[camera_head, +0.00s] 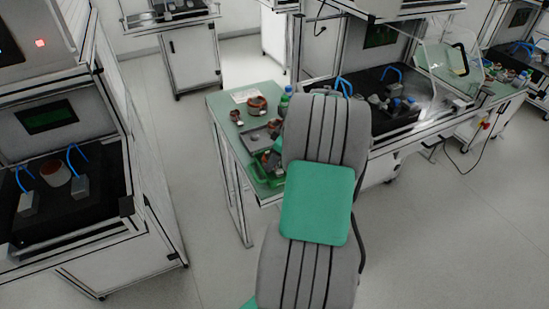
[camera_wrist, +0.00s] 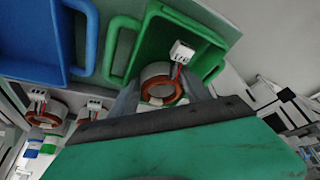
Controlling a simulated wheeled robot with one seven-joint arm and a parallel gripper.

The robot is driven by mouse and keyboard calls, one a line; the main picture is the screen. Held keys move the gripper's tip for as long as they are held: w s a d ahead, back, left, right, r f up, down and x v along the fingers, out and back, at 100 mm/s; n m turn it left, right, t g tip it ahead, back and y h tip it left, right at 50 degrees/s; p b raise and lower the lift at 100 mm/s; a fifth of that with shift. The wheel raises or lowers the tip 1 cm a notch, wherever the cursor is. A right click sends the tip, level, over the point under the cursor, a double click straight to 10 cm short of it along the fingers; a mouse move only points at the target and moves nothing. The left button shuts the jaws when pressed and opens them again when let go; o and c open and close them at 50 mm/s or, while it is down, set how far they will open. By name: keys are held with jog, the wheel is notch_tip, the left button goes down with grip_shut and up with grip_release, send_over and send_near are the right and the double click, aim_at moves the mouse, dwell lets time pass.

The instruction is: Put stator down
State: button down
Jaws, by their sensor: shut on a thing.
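In the wrist view, a stator (camera_wrist: 161,88), a grey ring with a copper-coloured winding, sits between the two fingers of my gripper (camera_wrist: 163,91). The gripper is shut on it. A white connector (camera_wrist: 182,51) on short red and dark wires sticks out from the stator. Behind it is a green crate (camera_wrist: 121,45) with handles. I cannot tell how high the stator is above the crate or the table. In the head view my arm hides the gripper and the held stator.
A blue crate (camera_wrist: 90,25) is beside the green one. Two more stators with white connectors, a near one (camera_wrist: 90,106) and a farther one (camera_wrist: 45,108), lie at left. In the head view a green-topped table (camera_head: 224,103) carries several parts; open floor (camera_head: 200,215) lies left of my arm.

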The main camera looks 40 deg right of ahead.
jog(key=c, duration=0.8)
grip_release()
jog(key=shift+f, duration=0.15)
jog(key=shift+o, duration=0.2)
